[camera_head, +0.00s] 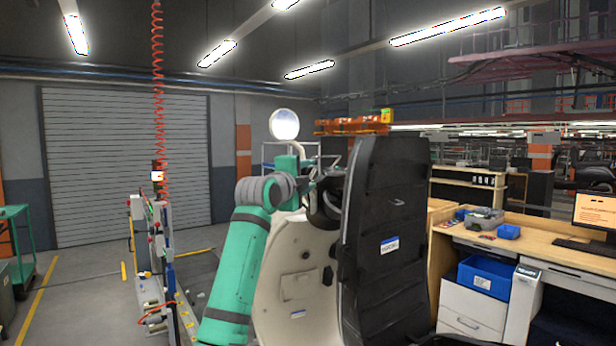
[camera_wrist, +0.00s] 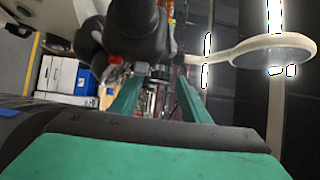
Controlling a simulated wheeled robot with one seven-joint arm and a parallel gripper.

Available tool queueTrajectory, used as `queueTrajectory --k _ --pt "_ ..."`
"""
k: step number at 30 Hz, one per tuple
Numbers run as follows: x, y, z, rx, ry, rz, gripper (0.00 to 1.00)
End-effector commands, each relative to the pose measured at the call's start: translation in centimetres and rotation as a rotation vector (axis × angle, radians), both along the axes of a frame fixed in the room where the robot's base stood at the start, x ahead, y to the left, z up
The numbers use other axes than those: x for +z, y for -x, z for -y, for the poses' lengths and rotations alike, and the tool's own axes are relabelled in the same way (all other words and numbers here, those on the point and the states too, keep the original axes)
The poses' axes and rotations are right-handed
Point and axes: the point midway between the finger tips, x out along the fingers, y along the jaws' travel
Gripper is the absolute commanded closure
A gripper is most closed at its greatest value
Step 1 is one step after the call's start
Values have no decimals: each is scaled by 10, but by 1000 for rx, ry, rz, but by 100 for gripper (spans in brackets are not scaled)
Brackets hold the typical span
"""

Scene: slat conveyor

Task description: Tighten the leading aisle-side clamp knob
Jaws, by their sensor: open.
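My gripper (camera_wrist: 159,78) shows in the wrist view as two teal fingers, spread apart with nothing clearly held between them. Small metallic and reddish parts show beyond the gap, too small to name. A dark rounded part with orange-red bits (camera_wrist: 168,12) is just above the fingers. I cannot make out the clamp knob for certain in either view. In the head view my teal arm reaches up beside a cream shell (camera_head: 292,262) and a tall black panel (camera_head: 385,240). My fingertips cannot be told apart there.
A workbench (camera_head: 560,255) with a blue bin (camera_head: 484,277) and a monitor (camera_head: 596,211) stands at the right. A round lamp-like head (camera_head: 284,124) rises behind my arm; a similar one shows in the wrist view (camera_wrist: 270,50). A fixture (camera_head: 158,250) and red coiled hose (camera_head: 158,90) are at the left.

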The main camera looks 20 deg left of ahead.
Motion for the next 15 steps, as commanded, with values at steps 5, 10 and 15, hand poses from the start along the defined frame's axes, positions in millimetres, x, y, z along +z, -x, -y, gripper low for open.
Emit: queueTrajectory --k 5,10,15 --pt "0 0 0 0 0 0 82" --pt "0 0 0 0 0 0 99" --pt "-2 0 0 0 10 12 99"
